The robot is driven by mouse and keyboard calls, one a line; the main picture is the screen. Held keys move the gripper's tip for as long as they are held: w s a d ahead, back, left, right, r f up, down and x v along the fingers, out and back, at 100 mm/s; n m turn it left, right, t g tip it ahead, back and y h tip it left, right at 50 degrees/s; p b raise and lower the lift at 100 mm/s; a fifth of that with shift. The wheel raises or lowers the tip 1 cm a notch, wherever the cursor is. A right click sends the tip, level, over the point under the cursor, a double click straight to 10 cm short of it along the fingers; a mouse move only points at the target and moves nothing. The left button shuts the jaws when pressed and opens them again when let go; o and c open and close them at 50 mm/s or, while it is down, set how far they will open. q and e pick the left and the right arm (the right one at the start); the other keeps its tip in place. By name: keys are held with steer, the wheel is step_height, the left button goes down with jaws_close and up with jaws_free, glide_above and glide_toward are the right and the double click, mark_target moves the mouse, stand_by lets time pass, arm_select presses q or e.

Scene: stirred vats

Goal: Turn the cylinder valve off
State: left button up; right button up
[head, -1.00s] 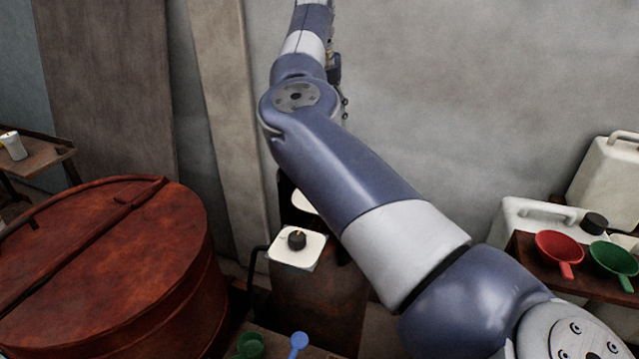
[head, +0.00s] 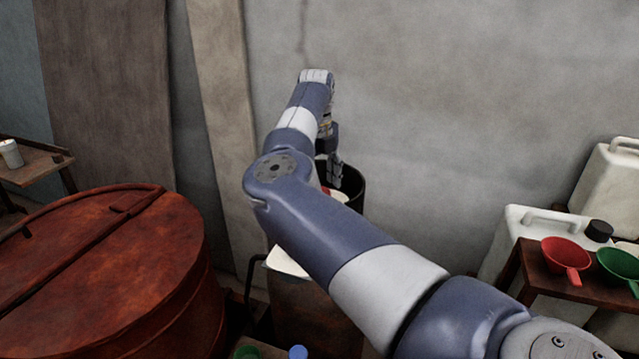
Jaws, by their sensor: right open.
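My right arm reaches up across the view. My right gripper (head: 334,172) points down over a dark, round, open-topped collar or container (head: 354,187) near the wall. The gripper is open, and I cannot tell whether it touches anything. A small white and red part (head: 337,194) shows inside the dark rim beside the fingers. I cannot make out whether this is the cylinder valve; my arm hides much of that place. My left gripper is not in view.
A large rusty lidded vat (head: 110,265) stands at the left. A rusty brown body (head: 300,305) with a white top is partly behind my arm. A red funnel (head: 566,255), a green funnel (head: 619,264) and white canisters (head: 612,185) stand at the right.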

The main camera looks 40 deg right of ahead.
steer(key=shift+d+f, duration=0.1)
steer(key=shift+f, duration=0.9)
steer(key=shift+c, duration=0.3)
steer(key=c, duration=1)
